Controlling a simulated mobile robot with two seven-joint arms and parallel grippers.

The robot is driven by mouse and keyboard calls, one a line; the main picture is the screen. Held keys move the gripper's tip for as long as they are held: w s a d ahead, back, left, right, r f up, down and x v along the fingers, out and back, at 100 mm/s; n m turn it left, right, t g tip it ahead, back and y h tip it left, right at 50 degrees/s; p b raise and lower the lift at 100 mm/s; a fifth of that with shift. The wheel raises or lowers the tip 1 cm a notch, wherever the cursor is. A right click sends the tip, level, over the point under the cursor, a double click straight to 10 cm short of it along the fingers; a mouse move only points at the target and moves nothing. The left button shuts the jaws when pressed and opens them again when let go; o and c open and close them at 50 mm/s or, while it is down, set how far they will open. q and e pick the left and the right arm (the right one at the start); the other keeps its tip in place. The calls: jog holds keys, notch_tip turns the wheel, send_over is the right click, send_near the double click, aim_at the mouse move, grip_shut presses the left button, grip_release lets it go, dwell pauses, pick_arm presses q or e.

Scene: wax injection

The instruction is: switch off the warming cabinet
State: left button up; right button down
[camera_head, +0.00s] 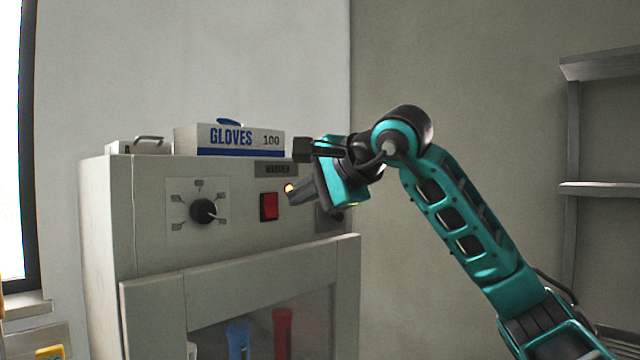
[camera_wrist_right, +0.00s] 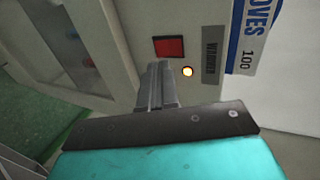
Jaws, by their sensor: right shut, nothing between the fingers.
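The warming cabinet (camera_head: 150,230) is a pale grey box with a glazed door below its control panel. On the panel are a black rotary knob (camera_head: 204,211), a red switch (camera_head: 269,207) and a lit amber lamp (camera_head: 290,188). In the right wrist view the red switch (camera_wrist_right: 169,47) and the glowing lamp (camera_wrist_right: 188,71) lie just beyond the fingertips. My right gripper (camera_head: 292,192) is shut and empty, in front of the panel just right of the switch. In the wrist view its fingers (camera_wrist_right: 158,70) point toward the switch; whether they touch the panel I cannot tell. My left gripper is not in view.
Blue and red items show behind the door glass. Metal shelving (camera_head: 600,188) stands at the right. A window is at the far left.

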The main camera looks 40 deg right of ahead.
aim_at(269, 213)
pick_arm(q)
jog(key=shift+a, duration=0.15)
pick_arm(e)
jog(key=x, duration=0.7)
